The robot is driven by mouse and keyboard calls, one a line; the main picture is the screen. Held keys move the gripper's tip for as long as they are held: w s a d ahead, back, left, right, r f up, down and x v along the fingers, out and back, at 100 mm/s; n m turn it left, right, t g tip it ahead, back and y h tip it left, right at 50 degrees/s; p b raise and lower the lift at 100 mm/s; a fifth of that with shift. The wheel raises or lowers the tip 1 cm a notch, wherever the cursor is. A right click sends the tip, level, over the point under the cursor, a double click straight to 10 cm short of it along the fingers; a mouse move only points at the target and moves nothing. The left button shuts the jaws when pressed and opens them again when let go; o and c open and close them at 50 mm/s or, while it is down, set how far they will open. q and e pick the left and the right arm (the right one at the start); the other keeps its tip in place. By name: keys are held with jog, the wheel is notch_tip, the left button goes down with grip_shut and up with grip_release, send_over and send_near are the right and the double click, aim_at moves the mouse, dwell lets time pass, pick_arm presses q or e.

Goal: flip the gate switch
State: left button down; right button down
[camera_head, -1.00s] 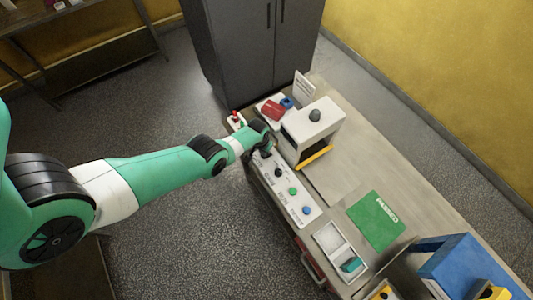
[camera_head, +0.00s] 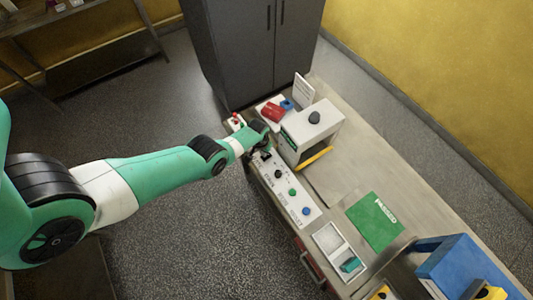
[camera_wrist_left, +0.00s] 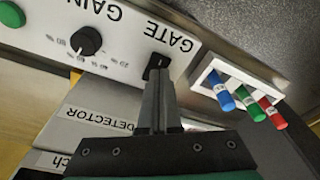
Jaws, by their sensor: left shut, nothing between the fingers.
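The gate switch (camera_wrist_left: 158,62) is a small dark switch on the white control panel (camera_wrist_left: 125,45), beside the printed word GATE. In the wrist view my left gripper (camera_wrist_left: 155,78) is shut and empty, with its fingertips at the switch. They overlap its lower edge, and I cannot tell whether they touch it. In the head view my left gripper (camera_head: 264,152) is over the far end of the panel (camera_head: 281,187) and hides the switch. The switch's position is hard to read. My right gripper is not in view.
A black GAIN knob (camera_wrist_left: 86,41) and a green button (camera_wrist_left: 11,14) share the panel. A white holder (camera_wrist_left: 205,77) with red, green and blue sticks stands close by. The white detector box (camera_head: 312,132) stands beside the panel. A green mat (camera_head: 376,221) lies farther along.

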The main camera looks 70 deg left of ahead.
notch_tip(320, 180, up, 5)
jog(key=p, duration=0.4)
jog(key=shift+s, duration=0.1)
dwell(0.4)
